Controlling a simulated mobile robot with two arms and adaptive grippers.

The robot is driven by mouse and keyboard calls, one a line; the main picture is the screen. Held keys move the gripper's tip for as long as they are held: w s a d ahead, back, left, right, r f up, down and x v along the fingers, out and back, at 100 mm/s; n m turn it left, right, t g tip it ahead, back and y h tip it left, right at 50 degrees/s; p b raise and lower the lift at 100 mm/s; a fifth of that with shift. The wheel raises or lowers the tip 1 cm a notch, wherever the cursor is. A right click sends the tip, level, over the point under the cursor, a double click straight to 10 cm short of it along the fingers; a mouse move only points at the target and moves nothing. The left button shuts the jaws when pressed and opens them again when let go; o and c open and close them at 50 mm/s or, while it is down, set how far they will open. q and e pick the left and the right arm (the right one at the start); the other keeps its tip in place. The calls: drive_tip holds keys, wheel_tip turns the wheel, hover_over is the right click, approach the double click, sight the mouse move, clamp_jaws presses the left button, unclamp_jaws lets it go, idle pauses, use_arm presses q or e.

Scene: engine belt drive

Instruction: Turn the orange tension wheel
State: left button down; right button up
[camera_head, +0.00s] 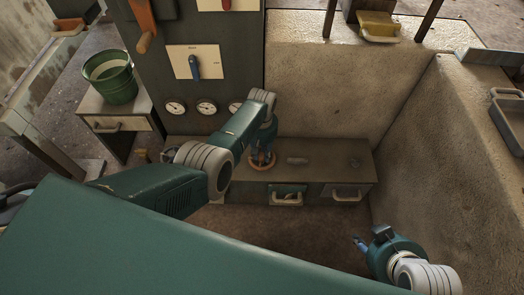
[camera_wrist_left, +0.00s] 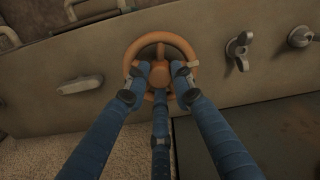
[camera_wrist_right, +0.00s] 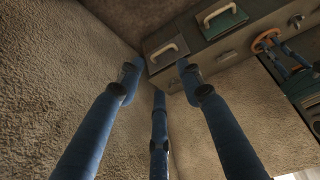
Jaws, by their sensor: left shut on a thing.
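The orange wheel (camera_head: 263,168) sits on top of the low grey cabinet (camera_head: 325,165) against the dark panel. In the left wrist view the wheel (camera_wrist_left: 184,46) has a round rim, spokes and a central hub. My left gripper (camera_head: 263,150) comes down onto it from above. In the left wrist view its blue fingers (camera_wrist_left: 160,88) are closed in around the hub, inside the rim, and cover the wheel's lower part. My right gripper (camera_head: 361,243) is away to the lower right, empty, with its fingers (camera_wrist_right: 158,85) spread apart.
Other fittings on the cabinet top are a grey handle (camera_wrist_left: 80,85), a lever (camera_wrist_left: 239,50) and a knob (camera_wrist_left: 300,37). The panel has gauges (camera_head: 206,107) and a blue switch (camera_head: 194,67). A concrete wall (camera_head: 425,145) stands right. A green bucket (camera_head: 110,78) stands left.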

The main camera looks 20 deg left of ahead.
sight(261, 154)
use_arm(q)
drive_tip(key=shift+w+a+m, duration=0.15)
drive_tip(key=shift+a+m, duration=0.1)
drive_tip(key=shift+m, duration=0.15)
use_arm(e)
drive_tip(key=shift+s+d+f+g, duration=0.15)
drive_tip(key=shift+s+g, duration=0.05)
drive_tip(key=shift+s, duration=0.25)
drive_tip(key=shift+s+d+f+g, duration=0.1)
drive_tip(key=shift+s+f+g, duration=0.1)
drive_tip(key=shift+s, duration=0.2)
use_arm(q)
drive_tip(key=shift+r, duration=0.1)
drive_tip(key=c, duration=1.5)
unclamp_jaws()
drive_tip(key=shift+o, duration=0.2)
drive_tip(key=shift+d, duration=0.1)
wheel_tip(261, 154, up, 12)
